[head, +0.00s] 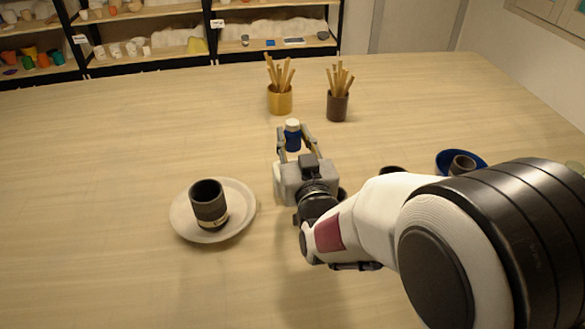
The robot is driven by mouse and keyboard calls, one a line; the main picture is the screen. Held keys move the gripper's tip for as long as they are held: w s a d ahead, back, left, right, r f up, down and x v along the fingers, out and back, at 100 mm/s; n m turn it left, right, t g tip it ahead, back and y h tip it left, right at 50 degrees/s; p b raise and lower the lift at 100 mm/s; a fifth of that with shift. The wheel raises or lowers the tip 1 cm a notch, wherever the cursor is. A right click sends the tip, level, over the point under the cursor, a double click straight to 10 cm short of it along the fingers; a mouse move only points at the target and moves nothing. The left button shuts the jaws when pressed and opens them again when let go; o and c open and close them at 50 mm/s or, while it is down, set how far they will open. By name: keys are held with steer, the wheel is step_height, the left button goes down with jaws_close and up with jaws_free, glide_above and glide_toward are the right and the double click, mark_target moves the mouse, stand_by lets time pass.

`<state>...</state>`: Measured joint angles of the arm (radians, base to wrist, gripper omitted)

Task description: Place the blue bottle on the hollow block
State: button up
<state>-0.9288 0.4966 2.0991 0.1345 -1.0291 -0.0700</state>
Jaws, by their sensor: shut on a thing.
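The blue bottle (292,137), with a white cap, is upright near the middle of the table in the head view. My gripper (293,144) is shut on the bottle, with one finger on each side of it. Its base is partly hidden by the gripper, so I cannot tell whether it touches the table. I cannot make out a hollow block; part of the table on the right is hidden behind my arm.
A dark cup (208,203) stands on a pale plate (243,213) at left. A yellow pot (280,101) and a brown pot (337,107) hold sticks behind the bottle. A blue dish (445,158) with a dark cup (462,164) is at right. The far left table is clear.

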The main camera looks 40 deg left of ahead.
steer(key=shift+f, duration=2.6)
steer(key=shift+f, duration=1.9)
steer(key=shift+f, duration=0.15)
steer(key=o, duration=1.1)
steer(key=shift+d, duration=0.1)
steer(key=shift+v, duration=5.95)
